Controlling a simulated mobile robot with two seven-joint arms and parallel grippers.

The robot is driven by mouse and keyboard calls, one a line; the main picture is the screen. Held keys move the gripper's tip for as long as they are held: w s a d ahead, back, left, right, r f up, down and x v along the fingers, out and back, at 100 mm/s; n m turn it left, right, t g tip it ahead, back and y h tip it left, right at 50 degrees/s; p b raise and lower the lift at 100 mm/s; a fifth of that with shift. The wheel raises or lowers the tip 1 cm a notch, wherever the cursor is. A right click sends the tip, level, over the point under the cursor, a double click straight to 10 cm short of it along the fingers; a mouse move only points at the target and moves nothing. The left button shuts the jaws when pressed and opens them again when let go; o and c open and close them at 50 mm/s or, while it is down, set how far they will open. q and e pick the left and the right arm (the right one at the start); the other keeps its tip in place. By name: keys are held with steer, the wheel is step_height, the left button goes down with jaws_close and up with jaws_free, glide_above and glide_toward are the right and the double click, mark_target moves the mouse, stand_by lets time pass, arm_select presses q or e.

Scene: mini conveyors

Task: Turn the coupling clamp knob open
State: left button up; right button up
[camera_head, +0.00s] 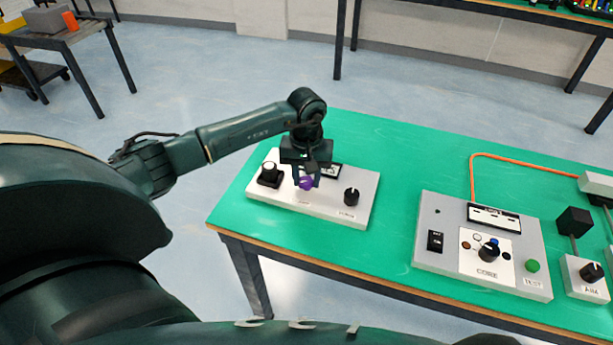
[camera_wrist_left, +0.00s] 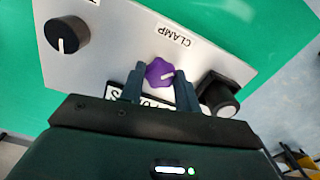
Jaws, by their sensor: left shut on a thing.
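The purple clamp knob (camera_head: 306,184) is on the grey-white panel (camera_head: 328,210) at the left of the green table. It also shows in the left wrist view (camera_wrist_left: 159,73), beside the label CLAMP, with a white mark on it. My left gripper (camera_head: 306,180) comes down from above with its fingers on either side of the knob. In the left wrist view my left gripper (camera_wrist_left: 160,80) is shut on the knob. My right gripper is not in view.
Another control panel (camera_head: 427,257) stands to the right. Bare green tabletop (camera_head: 396,172) lies between them.

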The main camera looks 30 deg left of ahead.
arm_select(q)
steer(key=n+b, duration=0.1)
steer(key=n, duration=0.2)
steer(key=shift+n, duration=0.4)
steer(key=n+b, duration=0.1)
steer(key=n, duration=0.3)
steer(key=shift+n+b, duration=0.3)
steer(key=n, duration=0.4)
steer(key=shift+w+b, duration=0.1)
steer(key=shift+b, duration=0.2)
steer(key=n, duration=0.4)
steer(key=shift+n, duration=0.5)
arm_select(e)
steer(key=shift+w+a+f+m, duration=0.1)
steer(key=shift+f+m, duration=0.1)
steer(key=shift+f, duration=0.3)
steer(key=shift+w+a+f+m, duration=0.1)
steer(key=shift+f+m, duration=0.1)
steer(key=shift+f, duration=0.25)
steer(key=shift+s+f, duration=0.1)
arm_select(q)
steer(key=o, duration=1)
steer(key=shift+c, duration=0.2)
